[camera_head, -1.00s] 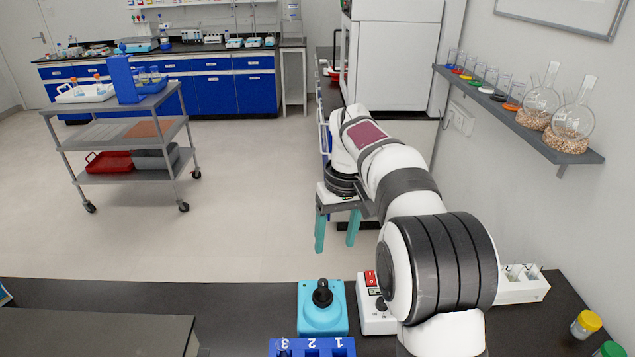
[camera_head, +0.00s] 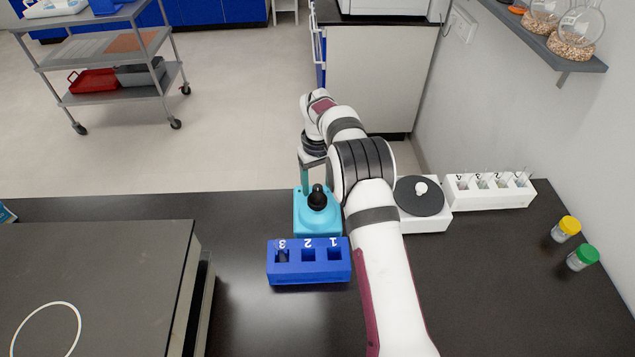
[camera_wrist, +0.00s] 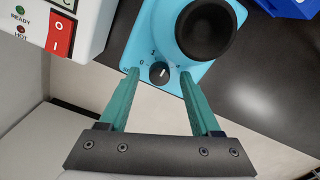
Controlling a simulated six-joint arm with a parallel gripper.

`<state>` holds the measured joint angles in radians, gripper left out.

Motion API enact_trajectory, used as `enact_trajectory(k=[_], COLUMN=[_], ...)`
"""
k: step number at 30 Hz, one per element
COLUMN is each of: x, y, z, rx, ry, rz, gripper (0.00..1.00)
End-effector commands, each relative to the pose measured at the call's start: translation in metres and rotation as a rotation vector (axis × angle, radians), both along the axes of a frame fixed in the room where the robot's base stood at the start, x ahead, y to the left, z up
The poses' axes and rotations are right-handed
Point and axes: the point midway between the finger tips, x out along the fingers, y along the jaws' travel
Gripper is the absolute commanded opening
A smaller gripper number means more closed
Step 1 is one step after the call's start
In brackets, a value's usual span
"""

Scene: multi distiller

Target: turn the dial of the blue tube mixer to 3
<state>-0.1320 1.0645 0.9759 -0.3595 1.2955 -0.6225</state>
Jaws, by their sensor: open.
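The blue tube mixer (camera_head: 318,222) is a light blue box with a black cup (camera_head: 317,197) on top, standing near the table's far edge. Its dial faces away from the head camera and is hidden there. In the wrist view the mixer (camera_wrist: 150,38) shows its small round black dial (camera_wrist: 159,72) with a white pointer line. In the head view one finger (camera_head: 304,180) shows beyond the mixer.
A blue rack (camera_head: 308,277) numbered 1 to 3 stands right in front of the mixer. A white device with a dark round plate (camera_head: 419,197) and a white rack (camera_head: 489,194) stand to the right. A large grey box (camera_head: 95,285) fills the left. Two capped jars stand far right.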

Motion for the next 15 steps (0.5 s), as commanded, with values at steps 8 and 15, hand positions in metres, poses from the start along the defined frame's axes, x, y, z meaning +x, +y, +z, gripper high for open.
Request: enact_trajectory(k=[8,15], x=[0.0001,0.0001], y=[0.0,0.0], z=[-0.0039,-0.0036], rx=[-0.001,0.0], ry=[-0.001,-0.001], rz=[0.001,0.001], gripper=[0.65,0.27])
